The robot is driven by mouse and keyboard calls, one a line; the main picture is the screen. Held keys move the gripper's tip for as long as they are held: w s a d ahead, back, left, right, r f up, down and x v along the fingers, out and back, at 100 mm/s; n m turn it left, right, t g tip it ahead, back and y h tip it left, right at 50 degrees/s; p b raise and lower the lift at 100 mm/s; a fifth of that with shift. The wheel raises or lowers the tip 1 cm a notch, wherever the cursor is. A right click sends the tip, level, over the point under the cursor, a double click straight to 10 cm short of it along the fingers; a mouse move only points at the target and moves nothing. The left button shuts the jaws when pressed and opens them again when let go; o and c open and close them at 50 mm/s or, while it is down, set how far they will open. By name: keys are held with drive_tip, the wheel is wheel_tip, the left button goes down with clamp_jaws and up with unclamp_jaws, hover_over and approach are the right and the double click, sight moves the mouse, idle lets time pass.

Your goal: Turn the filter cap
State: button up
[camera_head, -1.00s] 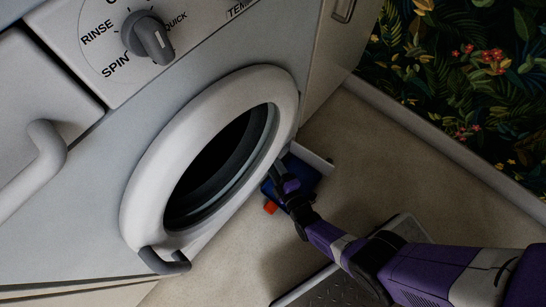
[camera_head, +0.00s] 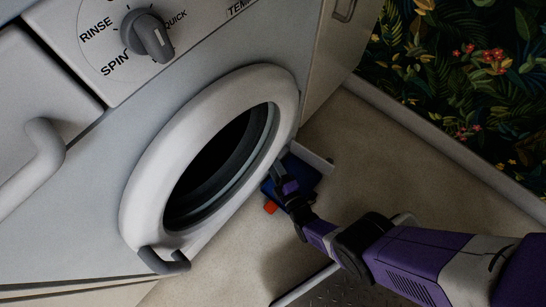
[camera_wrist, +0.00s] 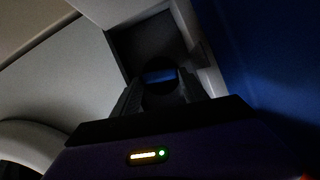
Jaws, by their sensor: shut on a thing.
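The filter cap shows in the wrist view as a dark rounded shape (camera_wrist: 161,87) inside a square dark recess low on the washing machine. My gripper (camera_wrist: 158,98) reaches into this recess, its two dark fingers on either side of the cap and shut on it. In the head view my gripper (camera_head: 279,171) is at the lower right of the machine's front, beside the round door. The cap itself is hidden there by the door rim and the gripper. The cap's turn angle cannot be told.
The washing machine's white round door ring (camera_head: 150,165) stands close left of my gripper. The floor toward the patterned wall is clear.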

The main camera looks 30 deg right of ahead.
drive_tip(key=shift+s, duration=0.1)
drive_tip(key=o, duration=1.4)
drive_tip(key=shift+r+m, duration=0.1)
drive_tip(key=shift+m, duration=0.2)
drive_tip(key=shift+w+d+r+m+g+y, duration=0.15)
drive_tip(key=shift+m+g+y, duration=0.65)
drive_tip(key=shift+m, duration=0.95)
drive_tip(key=shift+d+r+m+g+y, duration=0.2)
drive_tip(key=shift+m+g+y, duration=0.6)
drive_tip(key=shift+m, duration=0.9)
drive_tip(key=shift+w+d+r+m+g+y, duration=0.1)
drive_tip(key=shift+d+m+g+y, duration=0.3)
drive_tip(key=shift+m+y, duration=1)
drive_tip(key=shift+m+h, duration=0.3)
drive_tip(key=shift+m, duration=0.25)
